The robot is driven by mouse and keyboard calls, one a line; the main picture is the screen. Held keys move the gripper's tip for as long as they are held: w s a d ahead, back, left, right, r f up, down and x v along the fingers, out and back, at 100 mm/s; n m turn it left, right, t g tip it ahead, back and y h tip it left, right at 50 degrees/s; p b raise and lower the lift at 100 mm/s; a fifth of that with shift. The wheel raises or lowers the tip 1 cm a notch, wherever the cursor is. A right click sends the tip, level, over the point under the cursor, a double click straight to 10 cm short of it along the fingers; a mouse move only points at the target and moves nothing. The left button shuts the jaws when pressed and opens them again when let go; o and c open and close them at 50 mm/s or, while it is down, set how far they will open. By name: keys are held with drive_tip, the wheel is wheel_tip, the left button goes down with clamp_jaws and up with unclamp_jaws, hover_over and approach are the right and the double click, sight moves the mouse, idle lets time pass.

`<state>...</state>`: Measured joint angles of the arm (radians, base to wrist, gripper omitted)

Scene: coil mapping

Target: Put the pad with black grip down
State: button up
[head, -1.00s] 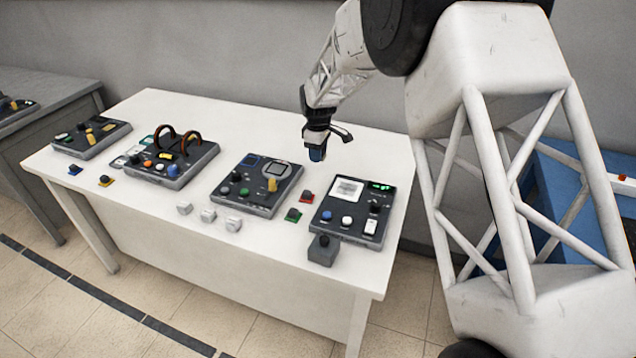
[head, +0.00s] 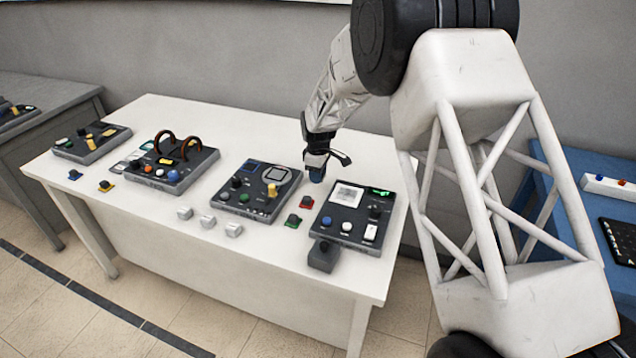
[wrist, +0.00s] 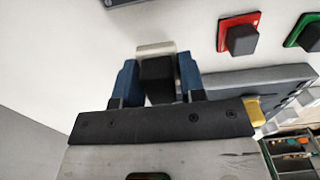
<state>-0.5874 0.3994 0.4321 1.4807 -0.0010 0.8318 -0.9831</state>
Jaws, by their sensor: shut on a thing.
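My gripper (wrist: 158,82) has blue fingers and is shut on a black grip (wrist: 157,78). A pale off-white pad (wrist: 155,47) shows past the grip in the wrist view. In the head view my gripper (head: 317,172) is low over the white table (head: 260,130), behind the gap between the middle and right panels. The held pad is hidden there, and I cannot tell whether it touches the table. A red pad with black grip (head: 306,202) and a green pad with black grip (head: 292,221) lie in that gap; the red pad also shows in the wrist view (wrist: 239,20).
The right panel (head: 345,222) and middle panel (head: 243,200) stand in front of my gripper. The table's back strip is clear.

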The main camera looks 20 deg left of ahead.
sight(318, 188)
drive_tip(key=shift+f, duration=0.1)
drive_tip(key=shift+f, duration=1.75)
drive_tip(key=shift+f, duration=0.1)
drive_tip(key=o, duration=0.9)
drive_tip(key=shift+f, duration=0.1)
wheel_tip(318, 188, up, 12)
drive_tip(key=shift+r, duration=0.2)
drive_tip(key=shift+d+r, duration=0.1)
